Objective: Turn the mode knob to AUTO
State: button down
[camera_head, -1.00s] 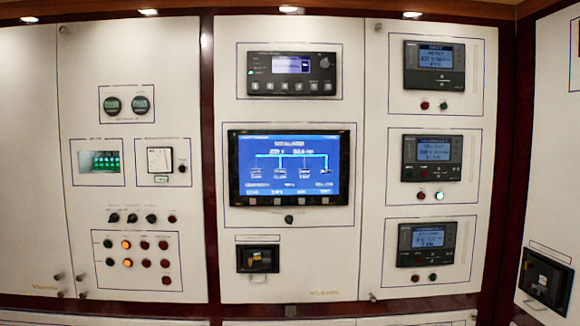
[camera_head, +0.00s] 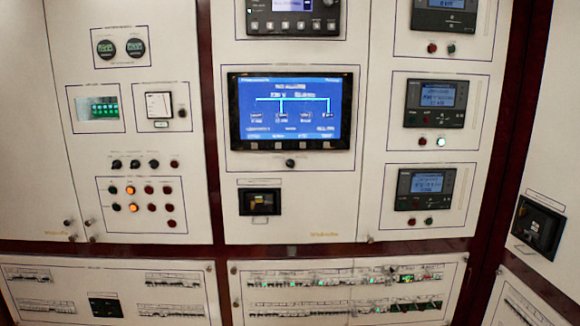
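Three small black knobs (camera_head: 135,163) sit in a row on the left panel, above a framed block of buttons. Another small dark knob (camera_head: 290,163) sits alone below the large blue screen (camera_head: 290,111) on the middle panel. One more dark knob (camera_head: 182,113) is beside the white square meter (camera_head: 159,106). The labels are too small to read, so I cannot tell which is the mode knob, where AUTO is, or how any knob is set. My gripper is not in view.
Framed indicator buttons (camera_head: 141,205) show two lit orange. Three display units, one of them this middle unit (camera_head: 435,103), line the right panel. A black breaker (camera_head: 260,201) sits below the screen. Breaker rows (camera_head: 345,292) run along the bottom. Nothing visibly stands before the panels.

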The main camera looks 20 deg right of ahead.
aim_at(289, 163)
jog(key=u, duration=0.7)
jog(key=k, duration=0.65)
jog(key=u, duration=0.45)
jog(key=i, duration=1)
jog(key=u, duration=0.05)
